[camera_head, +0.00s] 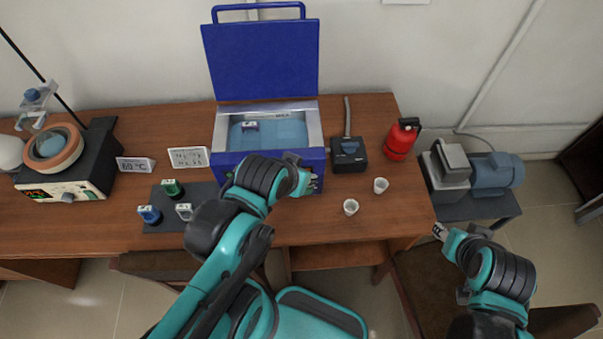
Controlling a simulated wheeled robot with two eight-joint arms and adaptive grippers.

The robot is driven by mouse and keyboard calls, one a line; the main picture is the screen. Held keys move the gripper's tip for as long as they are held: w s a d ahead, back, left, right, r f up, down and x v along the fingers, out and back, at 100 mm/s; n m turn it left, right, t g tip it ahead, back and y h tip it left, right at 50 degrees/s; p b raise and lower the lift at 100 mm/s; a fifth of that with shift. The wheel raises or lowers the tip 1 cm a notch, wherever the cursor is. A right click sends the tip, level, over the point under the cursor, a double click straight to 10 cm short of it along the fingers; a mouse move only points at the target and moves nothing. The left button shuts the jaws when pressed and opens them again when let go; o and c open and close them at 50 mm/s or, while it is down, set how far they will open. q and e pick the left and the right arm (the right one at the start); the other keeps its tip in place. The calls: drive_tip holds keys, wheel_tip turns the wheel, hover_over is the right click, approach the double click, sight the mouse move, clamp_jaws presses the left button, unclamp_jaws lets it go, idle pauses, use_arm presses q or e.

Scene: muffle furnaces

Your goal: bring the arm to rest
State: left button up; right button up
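My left arm reaches up over the table from the bottom of the head view. Its gripper (312,183) is at the front right edge of the open blue bath (226,163). The fingers are small and partly hidden by the wrist, so I cannot tell whether they are open or shut. My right arm is at the lower right. Its gripper (440,231) points left, near the table's right front corner, with nothing visible in it. Its finger opening is too small to judge.
The bath's blue lid (262,60) stands raised; a small item (250,126) is inside. Two white cups (350,207) (380,185), a black box (348,154) and a red extinguisher (402,140) are to the right. Small bottles (172,188) stand on a dark mat (205,190). A pump (492,174) is beyond the table.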

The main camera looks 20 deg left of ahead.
wheel_tip(320, 180, down, 10)
drive_tip(key=b, duration=0.9)
drive_tip(key=shift+r, duration=0.25)
